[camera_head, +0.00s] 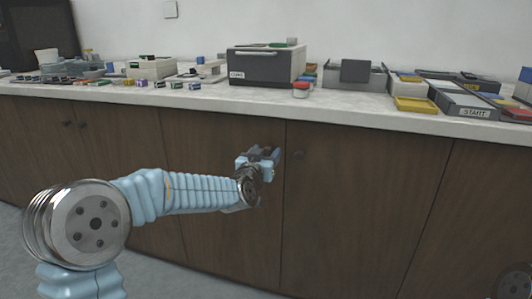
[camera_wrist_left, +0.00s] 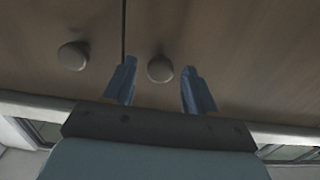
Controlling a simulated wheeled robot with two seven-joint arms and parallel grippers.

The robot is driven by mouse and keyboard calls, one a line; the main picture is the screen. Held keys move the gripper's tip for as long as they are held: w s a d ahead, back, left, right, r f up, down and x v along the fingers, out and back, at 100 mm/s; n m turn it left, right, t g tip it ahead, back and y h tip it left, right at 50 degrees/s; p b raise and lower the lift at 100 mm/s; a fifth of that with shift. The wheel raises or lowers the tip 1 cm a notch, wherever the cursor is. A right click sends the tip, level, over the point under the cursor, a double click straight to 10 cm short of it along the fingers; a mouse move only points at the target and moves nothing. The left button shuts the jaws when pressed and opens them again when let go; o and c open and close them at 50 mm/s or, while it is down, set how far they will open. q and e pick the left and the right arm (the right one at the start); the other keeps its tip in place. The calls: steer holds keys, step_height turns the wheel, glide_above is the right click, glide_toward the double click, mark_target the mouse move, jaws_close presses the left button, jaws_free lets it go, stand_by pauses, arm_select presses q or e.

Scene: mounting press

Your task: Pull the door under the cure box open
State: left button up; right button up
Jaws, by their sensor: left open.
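The cure box (camera_head: 265,66) is a grey and dark box with a handle bar, standing on the counter. Below it is a brown wooden door (camera_head: 235,140), which looks closed, flush with its neighbour. My left gripper (camera_head: 270,155) is at the right edge of this door, near the seam, and hides its knob in the head view. In the left wrist view, the open left gripper (camera_wrist_left: 160,84) has one finger on each side of a round knob (camera_wrist_left: 160,68). I cannot tell whether the fingers touch it. My right gripper is not in view.
The neighbouring door's knob (camera_head: 300,155) is just right of the seam; it also shows in the left wrist view (camera_wrist_left: 73,56), beyond one finger. The counter (camera_head: 350,107) overhangs above the gripper and carries trays, boxes and small parts. Floor (camera_head: 165,270) shows in front.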

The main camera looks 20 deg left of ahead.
arm_select(q)
steer(key=shift+w, duration=0.3)
jaws_close()
stand_by(0.3)
